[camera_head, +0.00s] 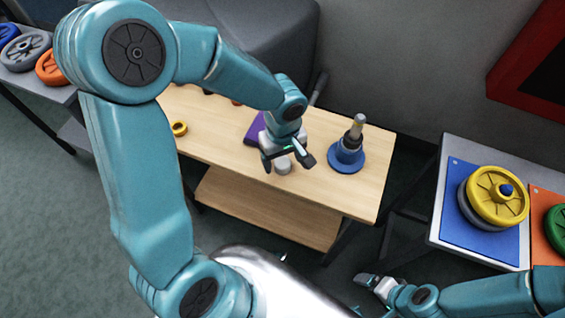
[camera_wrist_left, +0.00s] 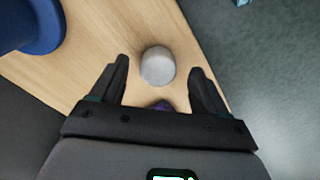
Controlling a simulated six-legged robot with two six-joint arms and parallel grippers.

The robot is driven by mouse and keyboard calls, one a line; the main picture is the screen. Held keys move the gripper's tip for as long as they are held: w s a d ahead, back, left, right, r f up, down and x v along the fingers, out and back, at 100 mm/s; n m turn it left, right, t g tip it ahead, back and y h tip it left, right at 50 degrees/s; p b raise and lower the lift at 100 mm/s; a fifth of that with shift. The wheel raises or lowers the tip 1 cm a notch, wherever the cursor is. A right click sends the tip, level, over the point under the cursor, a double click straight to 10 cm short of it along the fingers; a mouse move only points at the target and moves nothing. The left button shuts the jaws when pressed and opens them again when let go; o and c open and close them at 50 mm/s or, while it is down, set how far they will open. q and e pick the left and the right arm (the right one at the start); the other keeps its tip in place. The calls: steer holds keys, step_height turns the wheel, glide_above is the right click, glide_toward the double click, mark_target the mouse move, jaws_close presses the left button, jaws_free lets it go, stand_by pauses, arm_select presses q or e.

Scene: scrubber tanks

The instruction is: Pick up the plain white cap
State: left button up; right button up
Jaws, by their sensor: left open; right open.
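The plain white cap (camera_head: 283,166) is a small round pale piece on the wooden table, below my left gripper (camera_head: 289,164) in the head view. In the left wrist view the cap (camera_wrist_left: 158,66) lies ahead of and between the two open fingertips of my left gripper (camera_wrist_left: 160,72). I cannot tell from these views how far above the cap the fingers are. My right gripper (camera_head: 372,283) is at the lower right of the head view, away from the table, and is open.
A blue-based post (camera_head: 347,158) stands on the table (camera_head: 215,125) right of the cap. A purple piece (camera_head: 255,129) lies behind my left gripper. A yellow ring (camera_head: 179,128) is at the left. A side table holds a yellow wheel (camera_head: 490,205) on a blue mat (camera_head: 462,238).

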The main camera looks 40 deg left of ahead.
arm_select(q)
steer(key=shift+w+f, duration=0.1)
steer(key=shift+f, duration=0.7)
steer(key=c, duration=1.1)
